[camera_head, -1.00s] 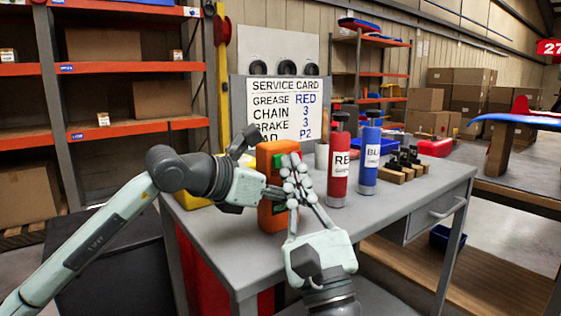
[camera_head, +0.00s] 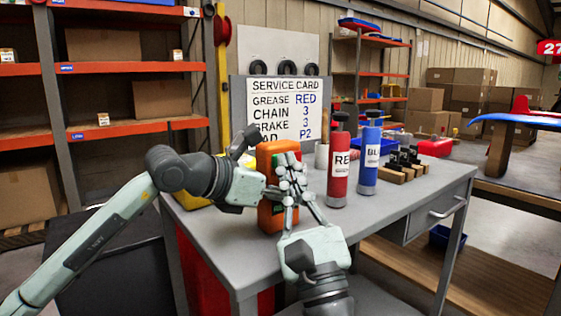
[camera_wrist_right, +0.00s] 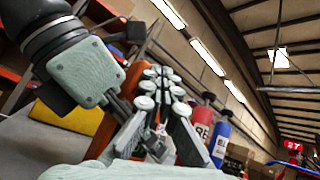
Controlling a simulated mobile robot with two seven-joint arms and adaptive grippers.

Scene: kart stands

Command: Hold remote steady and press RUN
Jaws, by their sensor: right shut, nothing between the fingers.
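The orange remote (camera_head: 268,160) stands upright on the grey workbench (camera_head: 225,232), its front largely covered by my right gripper. My left gripper (camera_head: 268,192) is at the left side of the remote; its fingertips are hidden, so I cannot tell how they close on it. My right gripper (camera_head: 289,172) is shut and empty, its fingertips right in front of the remote's face. I cannot tell whether they touch it, and the RUN button cannot be made out. The right wrist view shows the right gripper's fingers (camera_wrist_right: 163,88) and an orange part of the remote (camera_wrist_right: 135,76).
A red bottle (camera_head: 338,172) and a blue bottle (camera_head: 369,160) stand just right of my right gripper. Behind is a service card (camera_head: 283,105). A yellow object (camera_head: 193,200) lies left of the remote. The bench's front right top is clear.

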